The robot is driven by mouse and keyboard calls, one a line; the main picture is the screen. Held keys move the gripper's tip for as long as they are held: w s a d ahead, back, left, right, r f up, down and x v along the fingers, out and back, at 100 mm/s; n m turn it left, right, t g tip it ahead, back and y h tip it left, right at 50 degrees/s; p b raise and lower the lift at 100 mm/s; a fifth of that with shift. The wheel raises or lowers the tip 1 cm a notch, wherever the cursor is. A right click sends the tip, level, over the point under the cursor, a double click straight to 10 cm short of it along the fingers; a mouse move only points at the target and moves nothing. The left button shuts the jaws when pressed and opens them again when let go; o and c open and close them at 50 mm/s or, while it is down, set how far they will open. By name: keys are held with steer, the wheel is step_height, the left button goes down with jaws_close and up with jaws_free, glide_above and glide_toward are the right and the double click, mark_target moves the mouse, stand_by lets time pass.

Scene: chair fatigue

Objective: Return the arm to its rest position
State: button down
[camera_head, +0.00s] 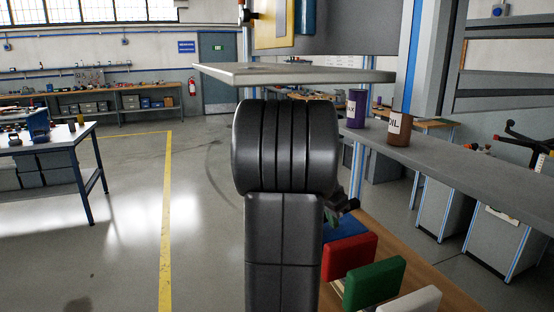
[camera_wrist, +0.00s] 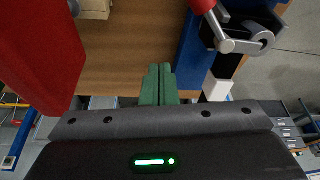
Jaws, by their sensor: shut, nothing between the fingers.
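My gripper (camera_wrist: 159,70) shows in the wrist view as two green fingers pressed together with nothing between them. They are over a brown wooden surface (camera_wrist: 125,45). A red block (camera_wrist: 38,50) is to their left and a blue part (camera_wrist: 192,55) is to their right. In the head view my black arm stands upright in the middle and hides much of the scene behind it. The gripper fingers cannot be made out clearly there.
Right of my arm, red (camera_head: 349,257), green (camera_head: 374,284) and white (camera_head: 412,301) blocks stand on a wooden surface. A purple can (camera_head: 357,108) and brown can (camera_head: 399,130) stand on a grey counter (camera_head: 470,170).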

step_height(320, 180, up, 9)
steer(key=d, duration=0.1)
steer(key=shift+w+f+n, duration=0.15)
steer(key=shift+w+n, duration=0.15)
steer(key=shift+w, duration=0.15)
